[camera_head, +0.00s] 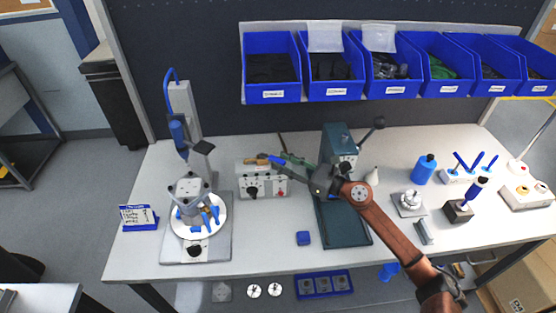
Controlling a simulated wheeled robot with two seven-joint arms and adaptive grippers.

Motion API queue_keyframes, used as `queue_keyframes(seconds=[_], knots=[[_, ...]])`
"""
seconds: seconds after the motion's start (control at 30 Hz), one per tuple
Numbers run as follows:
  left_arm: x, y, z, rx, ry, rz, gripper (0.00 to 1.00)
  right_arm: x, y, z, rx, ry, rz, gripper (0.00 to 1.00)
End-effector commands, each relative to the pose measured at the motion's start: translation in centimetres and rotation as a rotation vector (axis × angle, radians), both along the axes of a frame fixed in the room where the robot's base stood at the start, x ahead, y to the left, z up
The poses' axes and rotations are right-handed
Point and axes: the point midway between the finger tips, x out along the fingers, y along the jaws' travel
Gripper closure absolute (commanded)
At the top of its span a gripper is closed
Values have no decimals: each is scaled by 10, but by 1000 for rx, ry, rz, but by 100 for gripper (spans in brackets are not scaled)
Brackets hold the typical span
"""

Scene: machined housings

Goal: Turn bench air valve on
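A grey control box (262,183) with a black knob and a red button stands at the middle back of the bench. On its top edge I see a small brass-coloured part (256,160), which looks like the air valve. A slim blue piece (283,162) runs from it down to the right, towards my gripper; I cannot tell whether it is the valve lever. My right gripper (314,177) is dark and lies just right of the box, in front of the green press. Its fingertips are too small to tell open or shut, or touching. My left gripper is not in view.
A green press (340,225) stands behind and below my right arm. A round fixture (198,217) with a housing is at the left. Blue bins (272,95) hang above the back.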

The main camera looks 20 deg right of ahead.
Motion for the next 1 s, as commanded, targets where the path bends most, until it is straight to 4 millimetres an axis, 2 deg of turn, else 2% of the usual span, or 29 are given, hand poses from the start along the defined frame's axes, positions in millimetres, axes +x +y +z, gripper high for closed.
queue_keyframes(seconds=[0.2,0.43,0.6,0.83,1.0], knots=[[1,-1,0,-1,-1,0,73,-37,-31,-2,-1,3,-2,69],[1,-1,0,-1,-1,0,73,-64,-54,0,0,1,-1,69],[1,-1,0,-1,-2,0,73,-71,-60,0,-2,-1,-2,69],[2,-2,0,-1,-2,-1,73,-72,-61,0,-2,-1,-1,69],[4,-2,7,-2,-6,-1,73,-71,-55,2,45,18,-20,79]])
